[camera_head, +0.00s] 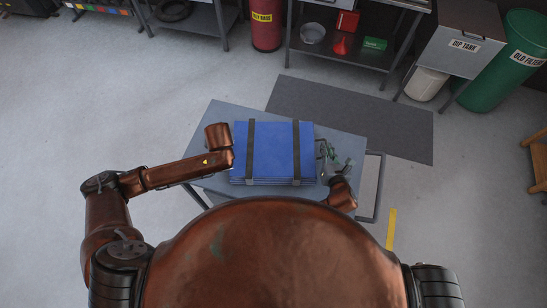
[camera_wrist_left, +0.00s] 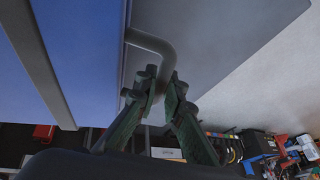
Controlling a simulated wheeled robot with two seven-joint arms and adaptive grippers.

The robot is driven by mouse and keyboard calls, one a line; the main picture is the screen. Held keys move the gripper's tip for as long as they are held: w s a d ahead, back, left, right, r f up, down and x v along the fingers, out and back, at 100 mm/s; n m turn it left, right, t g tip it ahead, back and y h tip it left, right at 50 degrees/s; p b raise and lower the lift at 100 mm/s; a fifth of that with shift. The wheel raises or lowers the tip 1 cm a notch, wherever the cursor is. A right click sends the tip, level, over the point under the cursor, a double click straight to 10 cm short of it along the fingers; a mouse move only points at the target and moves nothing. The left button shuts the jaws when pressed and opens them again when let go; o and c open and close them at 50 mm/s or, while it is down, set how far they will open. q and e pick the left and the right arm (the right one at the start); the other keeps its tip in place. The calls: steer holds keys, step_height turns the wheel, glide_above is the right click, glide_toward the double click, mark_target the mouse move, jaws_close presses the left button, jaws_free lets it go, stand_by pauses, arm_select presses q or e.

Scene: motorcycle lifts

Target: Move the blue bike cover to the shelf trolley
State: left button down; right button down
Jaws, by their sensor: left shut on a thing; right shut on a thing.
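The blue bike cover (camera_head: 275,150) is a folded flat bundle with two dark straps, directly over the grey top of the shelf trolley (camera_head: 238,113) in the head view. Whether it touches the top cannot be told. In the left wrist view the cover (camera_wrist_left: 85,45) fills the upper left, with a grey bent handle (camera_wrist_left: 158,50) at its edge. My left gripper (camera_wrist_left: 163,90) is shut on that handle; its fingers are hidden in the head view. My right gripper (camera_head: 332,160) is at the cover's right side, shut on its handle there, which is mostly hidden.
The trolley's push handle (camera_head: 378,190) sticks out at the right. A dark mat (camera_head: 400,130) lies behind on the floor. A workbench shelf (camera_head: 330,52), red drum (camera_head: 266,28), dip tank (camera_head: 455,45) and green bin (camera_head: 510,60) stand at the back. The floor at left is clear.

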arm_select(q)
steer(key=c, duration=2.5)
jaws_free()
steer(key=shift+f, duration=0.3)
arm_select(e)
steer(key=c, duration=2.5)
jaws_free()
steer(key=shift+f, duration=0.3)
arm_select(q)
steer(key=shift+o, duration=0.8)
steer(key=shift+r, duration=0.1)
arm_select(e)
steer(key=shift+o, duration=0.9)
steer(key=shift+r, duration=0.1)
arm_select(q)
steer(key=o, duration=0.3)
arm_select(e)
steer(key=o, duration=0.3)
arm_select(q)
steer(key=v, duration=1.2)
arm_select(e)
steer(key=v, duration=1.2)
